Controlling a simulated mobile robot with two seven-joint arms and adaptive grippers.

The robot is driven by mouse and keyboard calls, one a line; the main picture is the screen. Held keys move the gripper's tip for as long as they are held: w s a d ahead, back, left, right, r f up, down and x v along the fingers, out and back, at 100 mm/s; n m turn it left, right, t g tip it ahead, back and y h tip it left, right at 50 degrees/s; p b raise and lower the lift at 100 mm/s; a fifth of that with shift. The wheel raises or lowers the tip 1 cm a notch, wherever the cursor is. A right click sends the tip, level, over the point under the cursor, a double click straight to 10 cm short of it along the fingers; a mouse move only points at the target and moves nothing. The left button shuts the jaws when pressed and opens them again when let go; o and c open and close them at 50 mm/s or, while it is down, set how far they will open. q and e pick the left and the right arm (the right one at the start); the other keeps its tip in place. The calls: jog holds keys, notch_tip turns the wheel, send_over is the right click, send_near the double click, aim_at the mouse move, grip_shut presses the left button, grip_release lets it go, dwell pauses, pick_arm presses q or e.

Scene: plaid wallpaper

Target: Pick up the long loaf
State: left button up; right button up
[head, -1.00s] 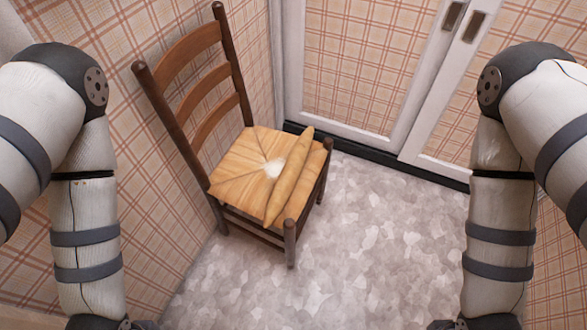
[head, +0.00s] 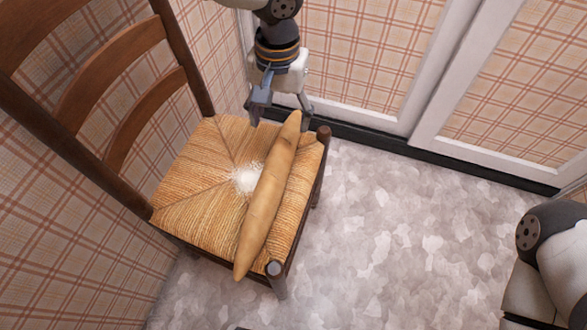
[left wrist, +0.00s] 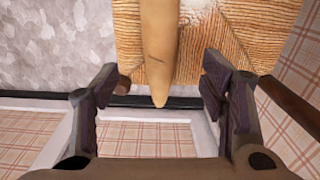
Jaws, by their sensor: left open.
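The long loaf (head: 265,200) is a thin, pointed brown baguette lying on the woven seat of a wooden chair (head: 190,180), along the seat's right side. My left gripper (head: 281,118) is open at the loaf's far end in the head view, with its fingers apart near the tip. In the left wrist view the loaf (left wrist: 160,50) points toward the gripper (left wrist: 158,95), and its tip lies between the two open fingers. The fingers appear clear of the loaf. My right gripper is out of view; only part of my right arm shows at the lower right.
A white patch (head: 246,178) marks the seat beside the loaf. The chair's slatted back (head: 120,90) rises at the left. White-framed plaid doors (head: 370,60) stand behind the chair. The grey floor (head: 400,240) to the right is clear.

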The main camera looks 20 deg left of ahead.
aim_at(281, 149)
pick_arm(q)
jog(key=f, duration=0.3)
jog(key=f+b, duration=0.1)
jog(key=f, duration=0.3)
jog(key=f+b, duration=0.1)
jog(key=f, duration=0.3)
jog(key=shift+s+f, duration=0.25)
jog(key=shift+s, duration=0.05)
jog(key=shift+r, duration=0.1)
jog(key=c, duration=1.5)
